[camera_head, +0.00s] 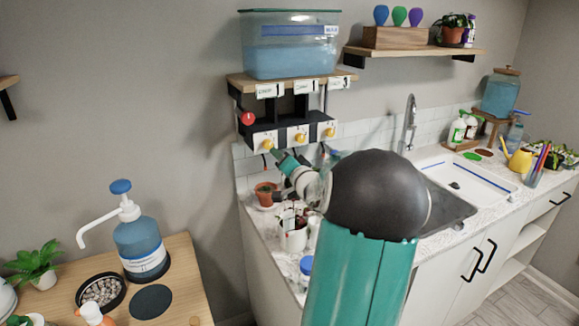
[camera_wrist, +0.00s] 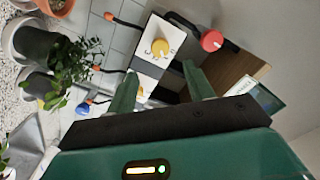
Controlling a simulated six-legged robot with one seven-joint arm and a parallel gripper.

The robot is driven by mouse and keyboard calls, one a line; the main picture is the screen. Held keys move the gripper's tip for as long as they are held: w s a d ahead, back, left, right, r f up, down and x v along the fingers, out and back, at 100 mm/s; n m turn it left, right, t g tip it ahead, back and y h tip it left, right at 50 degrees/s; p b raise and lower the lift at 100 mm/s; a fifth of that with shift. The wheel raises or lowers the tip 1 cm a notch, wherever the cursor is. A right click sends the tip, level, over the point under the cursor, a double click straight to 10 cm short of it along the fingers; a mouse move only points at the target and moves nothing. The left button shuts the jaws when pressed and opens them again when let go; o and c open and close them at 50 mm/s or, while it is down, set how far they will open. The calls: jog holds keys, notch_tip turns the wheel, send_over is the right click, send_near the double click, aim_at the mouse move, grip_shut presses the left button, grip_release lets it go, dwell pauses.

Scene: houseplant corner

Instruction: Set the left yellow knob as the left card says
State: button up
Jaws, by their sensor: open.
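The left yellow knob (camera_head: 267,144) sits on a white plate at the left end of the black-and-white control box below the shelf. In the wrist view, the left knob (camera_wrist: 160,47) shows clearly with marks around it, just beyond my open fingertips. My gripper (camera_wrist: 161,78) is open, its green fingers apart with no knob held. In the head view, my gripper (camera_head: 278,155) is just below and right of the left knob, partly hidden by my arm. The left card (camera_head: 269,91) hangs on the shelf edge; its writing is too small to read.
A middle yellow knob (camera_head: 299,138) and a right yellow knob (camera_head: 329,132) share the box. A red knob (camera_head: 248,118) juts out at its left. A water tank (camera_head: 290,46) stands on the shelf above. A small potted plant (camera_head: 265,194) stands on the counter below.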

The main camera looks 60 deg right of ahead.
jog(key=shift+v, duration=2.3)
jog(key=w+a+r+n+g+y, duration=0.1)
jog(key=w+a+n+g, duration=0.25)
jog(key=a, duration=0.85)
jog(key=w+a+r+n+g+y, duration=0.1)
jog(key=w+a+n+g, duration=0.2)
jog(key=a, duration=0.8)
jog(key=s+a+f+n+g+y, duration=0.1)
jog(key=s+a+n+y, duration=0.1)
jog(key=s+a, duration=0.3)
jog(key=s+a+f+n+g+y, duration=0.1)
jog(key=s+a+n, duration=0.3)
jog(key=a, duration=0.9)
jog(key=s+a+f+n+g+y, duration=0.2)
jog(key=s+a+f+n+y, duration=0.1)
jog(key=s+a, duration=0.4)
jog(key=a, duration=0.3)
jog(key=shift+y, duration=0.4)
jog(key=shift+s+f, duration=0.1)
jog(key=shift+f, duration=0.05)
jog(key=c, duration=0.3)
jog(key=shift+d, duration=0.1)
jog(key=shift+c, duration=0.2)
